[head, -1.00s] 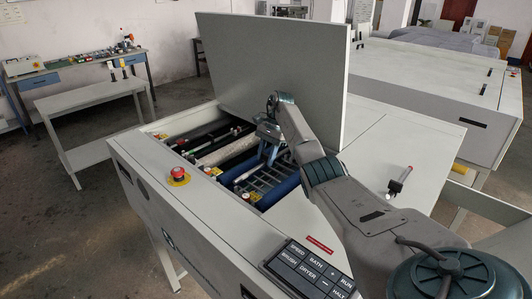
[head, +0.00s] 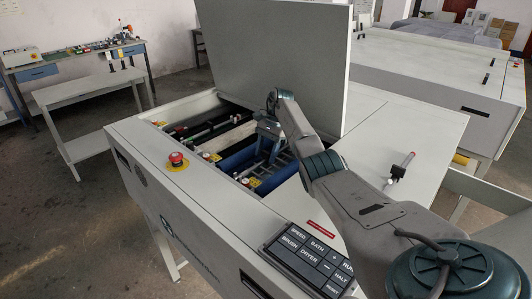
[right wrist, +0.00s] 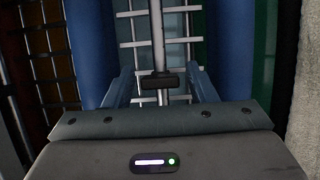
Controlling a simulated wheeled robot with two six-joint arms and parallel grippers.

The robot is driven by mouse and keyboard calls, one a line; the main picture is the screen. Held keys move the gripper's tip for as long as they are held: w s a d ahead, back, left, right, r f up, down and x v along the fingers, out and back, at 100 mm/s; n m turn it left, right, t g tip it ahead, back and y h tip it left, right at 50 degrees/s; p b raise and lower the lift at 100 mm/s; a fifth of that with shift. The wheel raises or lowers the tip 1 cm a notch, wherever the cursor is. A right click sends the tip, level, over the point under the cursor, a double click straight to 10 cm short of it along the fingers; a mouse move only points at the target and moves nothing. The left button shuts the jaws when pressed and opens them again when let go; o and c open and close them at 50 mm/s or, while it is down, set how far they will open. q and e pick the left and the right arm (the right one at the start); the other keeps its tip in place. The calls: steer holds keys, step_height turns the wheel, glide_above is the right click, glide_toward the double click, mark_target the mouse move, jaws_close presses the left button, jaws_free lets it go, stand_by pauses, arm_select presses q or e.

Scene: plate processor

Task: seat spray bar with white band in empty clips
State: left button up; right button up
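My right gripper (head: 270,152) reaches down into the open bath of the plate processor (head: 200,235). In the right wrist view its two blue-grey fingers (right wrist: 162,88) stand apart, one on each side of a thin metal bar (right wrist: 158,35). A dark block (right wrist: 163,80) sits on or around this bar between the fingers; contact with the fingers is not clear. A white wire grid lies below the bar, with blue rollers (right wrist: 85,45) on both sides. I cannot make out a white band on the bar, nor the empty clips. My left gripper is not in view.
The raised lid (head: 275,60) stands right behind the bath. A red emergency button (head: 177,159) and a keypad (head: 308,258) are on the near top. A red-tipped pen-like item (head: 402,166) is on the right top. A side bench (head: 85,92) stands at left.

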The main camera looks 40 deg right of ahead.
steer(key=shift+o, duration=0.4)
steer(key=shift+d+r+b, duration=0.2)
steer(key=shift+b, duration=0.1)
steer(key=b+v, duration=0.1)
steer(key=v, duration=0.5)
steer(key=shift+a+r+b, duration=0.1)
steer(key=shift+b, duration=0.2)
steer(key=shift+r, duration=0.4)
